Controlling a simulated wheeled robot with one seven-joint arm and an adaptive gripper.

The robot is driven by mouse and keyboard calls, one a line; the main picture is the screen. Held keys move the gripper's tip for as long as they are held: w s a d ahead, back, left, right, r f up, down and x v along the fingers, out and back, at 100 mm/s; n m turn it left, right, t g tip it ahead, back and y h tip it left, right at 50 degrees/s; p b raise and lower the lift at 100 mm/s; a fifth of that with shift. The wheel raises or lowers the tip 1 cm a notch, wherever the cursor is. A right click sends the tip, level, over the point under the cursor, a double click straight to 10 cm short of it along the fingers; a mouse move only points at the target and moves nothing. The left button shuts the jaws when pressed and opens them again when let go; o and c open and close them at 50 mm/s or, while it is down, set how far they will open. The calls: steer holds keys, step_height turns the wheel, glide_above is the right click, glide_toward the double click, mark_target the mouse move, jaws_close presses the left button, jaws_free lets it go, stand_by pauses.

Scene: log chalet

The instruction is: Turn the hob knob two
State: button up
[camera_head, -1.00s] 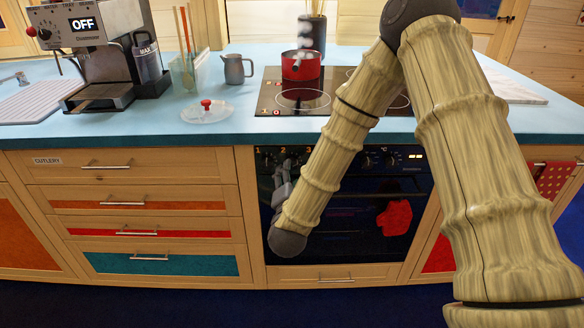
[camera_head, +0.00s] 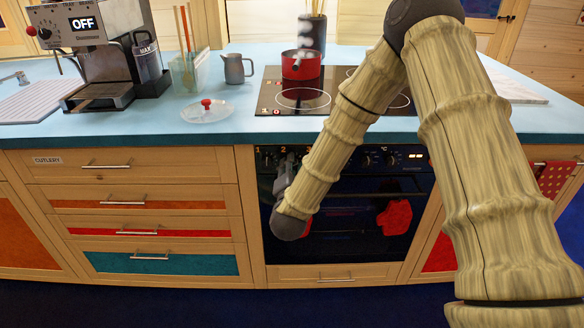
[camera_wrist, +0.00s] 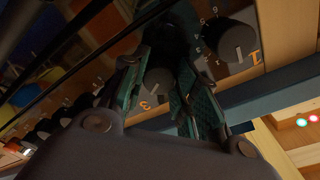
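The hob knobs sit in a row on the black oven front under the worktop. Knob two's number (camera_head: 284,150) shows in the head view; the knob itself is mostly hidden behind my gripper (camera_head: 285,166). In the wrist view, a dark round knob (camera_wrist: 157,80) lies between the two green-padded fingers of my gripper (camera_wrist: 163,72). It is the one beside knob one (camera_wrist: 232,48), so it appears to be knob two. The fingers are apart, one on each side of it. I cannot tell whether they touch it.
The oven door (camera_head: 350,225) with a red mitt (camera_head: 394,217) is below the knobs. The hob (camera_head: 292,103) above holds a red pan (camera_head: 300,66). Drawers with bar handles (camera_head: 106,166) are to the left. More knobs (camera_wrist: 62,116) run toward the lower left in the wrist view.

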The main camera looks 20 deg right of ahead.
steer(key=shift+n, duration=0.4)
steer(key=n+p, duration=0.3)
steer(key=n, duration=0.8)
steer(key=shift+t, duration=0.3)
steer(key=shift+f+n+p, duration=0.1)
steer(key=shift+n+p, duration=0.2)
steer(key=o, duration=1)
steer(key=shift+d, duration=0.1)
